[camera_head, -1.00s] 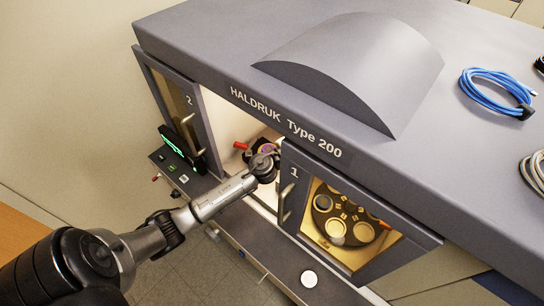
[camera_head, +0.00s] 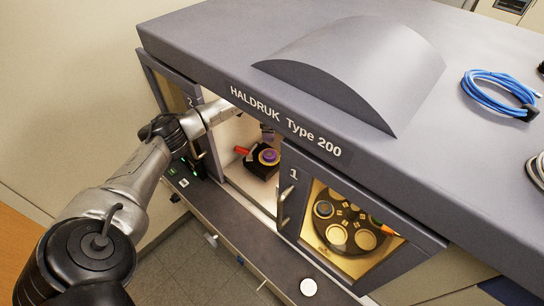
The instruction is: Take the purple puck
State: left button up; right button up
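The purple puck (camera_head: 268,157), a purple ring with a yellowish middle, sits on a small black stage (camera_head: 258,169) inside the open bay of the HALDRUK Type 200. My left arm enters the bay from the left, and its wrist passes behind the front edge of the top cover. A small dark part, which looks like the end of my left gripper (camera_head: 267,132), shows just above the puck and seems apart from it. The rest of that gripper is hidden, so its opening cannot be told. My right gripper is not in view.
Door 1 (camera_head: 293,202) has a window showing a dark carousel (camera_head: 345,222) with several discs. Door 2 (camera_head: 162,84) is at the left. A red knob (camera_head: 241,150) sits beside the stage. A white disc (camera_head: 308,287) lies on the front ledge. A blue cable coil (camera_head: 497,90) lies on top.

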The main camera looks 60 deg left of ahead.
pick_arm(q)
jog(key=b, duration=0.8)
send_over(269, 154)
notch_tip(269, 154, down, 9)
jog(key=shift+d+r, duration=0.15)
jog(key=shift+r, duration=0.05)
jog(key=f+b, duration=0.5)
jog(key=shift+a+f, duration=0.1)
jog(key=shift+a, duration=0.1)
jog(key=shift+c, duration=0.2)
jog(key=c, duration=1)
